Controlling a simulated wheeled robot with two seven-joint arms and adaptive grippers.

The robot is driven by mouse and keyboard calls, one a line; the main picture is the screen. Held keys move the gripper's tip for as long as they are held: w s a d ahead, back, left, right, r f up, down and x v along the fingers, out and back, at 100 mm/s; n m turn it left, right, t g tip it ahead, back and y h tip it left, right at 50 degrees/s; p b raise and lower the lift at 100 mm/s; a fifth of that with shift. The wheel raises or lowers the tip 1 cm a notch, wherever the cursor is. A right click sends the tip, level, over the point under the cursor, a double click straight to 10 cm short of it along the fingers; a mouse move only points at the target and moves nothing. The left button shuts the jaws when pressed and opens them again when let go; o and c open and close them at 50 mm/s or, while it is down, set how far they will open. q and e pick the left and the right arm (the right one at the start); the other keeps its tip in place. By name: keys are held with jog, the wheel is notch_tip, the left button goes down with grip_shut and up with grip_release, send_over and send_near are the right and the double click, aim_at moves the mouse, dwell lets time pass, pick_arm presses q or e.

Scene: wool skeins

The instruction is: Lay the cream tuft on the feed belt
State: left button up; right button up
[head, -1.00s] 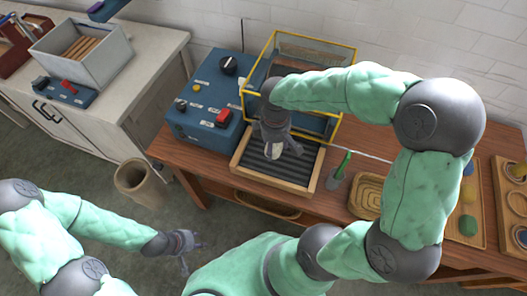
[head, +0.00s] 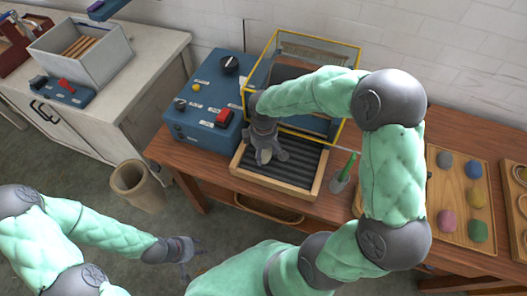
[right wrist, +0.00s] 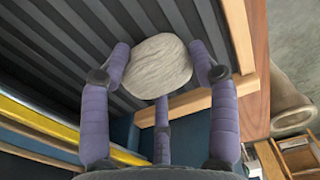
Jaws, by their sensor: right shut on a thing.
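The cream tuft (right wrist: 158,66) is a pale, rounded bundle held between the three purple-grey fingers of my right gripper (right wrist: 160,75). In the head view the tuft (head: 264,156) shows under my right gripper (head: 268,148), over the left part of the feed belt. The feed belt (head: 305,163) is dark and ribbed, inside a light wooden frame; its ribs also show in the right wrist view (right wrist: 60,40). I cannot tell whether the tuft touches the belt. My left gripper (head: 188,255) hangs low over the floor, away from the table, empty with its fingers apart.
A blue control box (head: 205,100) with a red switch stands left of the belt. A yellow-framed clear guard (head: 318,47) stands behind it. A green-handled tool (head: 345,170) is at the belt's right. A wooden tray (head: 460,185) holds several coloured tufts at the right.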

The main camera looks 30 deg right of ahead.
aim_at(263, 152)
jog(key=shift+f, duration=0.1)
jog(key=o, duration=0.8)
jog(key=shift+c, duration=0.2)
notch_tip(263, 152, up, 12)
jog(key=p, duration=0.4)
